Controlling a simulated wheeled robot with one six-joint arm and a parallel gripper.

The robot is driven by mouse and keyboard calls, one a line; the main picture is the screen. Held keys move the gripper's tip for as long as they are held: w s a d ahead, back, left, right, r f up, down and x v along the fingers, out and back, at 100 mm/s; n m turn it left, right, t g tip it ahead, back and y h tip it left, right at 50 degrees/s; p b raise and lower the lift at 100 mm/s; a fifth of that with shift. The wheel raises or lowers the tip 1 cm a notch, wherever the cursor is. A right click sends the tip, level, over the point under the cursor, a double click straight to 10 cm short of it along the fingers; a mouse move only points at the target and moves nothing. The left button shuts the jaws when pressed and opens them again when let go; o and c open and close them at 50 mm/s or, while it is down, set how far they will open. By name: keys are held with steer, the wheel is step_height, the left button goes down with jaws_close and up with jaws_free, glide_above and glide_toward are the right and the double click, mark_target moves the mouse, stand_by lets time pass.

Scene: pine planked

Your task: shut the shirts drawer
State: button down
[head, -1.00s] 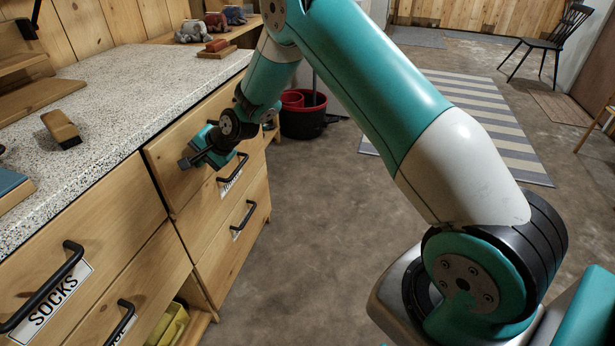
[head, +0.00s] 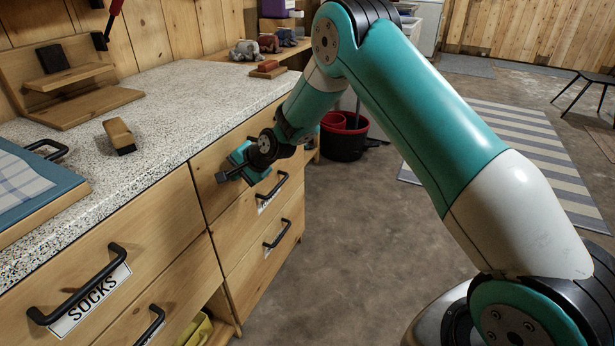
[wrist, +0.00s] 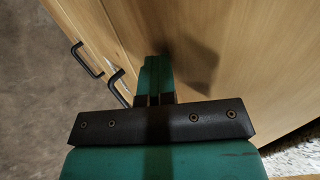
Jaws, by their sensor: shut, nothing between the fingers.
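My gripper (head: 222,179) is shut and empty, close against the plain wooden top front (head: 209,186) of the right-hand drawer column. I cannot tell whether it touches. In the wrist view, my gripper's fingers (wrist: 155,72) lie in front of a broad pale wooden front (wrist: 235,55) with a shadow on it. Below are two drawer fronts with black handles (head: 272,190) (head: 278,233); their labels are partly hidden or too small to read. I cannot make out which is the shirts drawer. No drawer is clearly seen standing out.
The socks drawer (head: 150,238) is at left with its black handle (head: 75,290). A yellow thing (head: 198,331) shows in a low opening.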

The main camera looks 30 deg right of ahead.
steer(key=s+d+f+v, duration=0.1)
steer(key=f+v, duration=0.1)
steer(key=v, duration=1.1)
steer(key=s+a+r+n+g+p, duration=0.2)
steer(key=s+a+r+n+p, duration=0.15)
steer(key=s+r, duration=0.35)
steer(key=s+a+r+n+g+p, duration=0.1)
steer(key=s+a+r+n+p, duration=0.3)
steer(key=r, duration=0.4)
steer(key=s+r+n+g+p, duration=0.1)
steer(key=s+r+n, duration=0.2)
steer(key=s, duration=0.5)
steer(key=s+r+n+g+h+p, duration=0.1)
steer(key=s+r+n+g+p, duration=0.1)
steer(key=s, duration=0.6)
steer(key=s+r+n+g+p, duration=0.1)
steer(key=s+r+n+p, duration=0.1)
steer(key=s+r+n, duration=0.3)
steer(key=s+r, duration=0.1)
steer(key=s, duration=0.2)
steer(key=shift+r+g, duration=0.3)
steer(key=shift+r, duration=0.05)
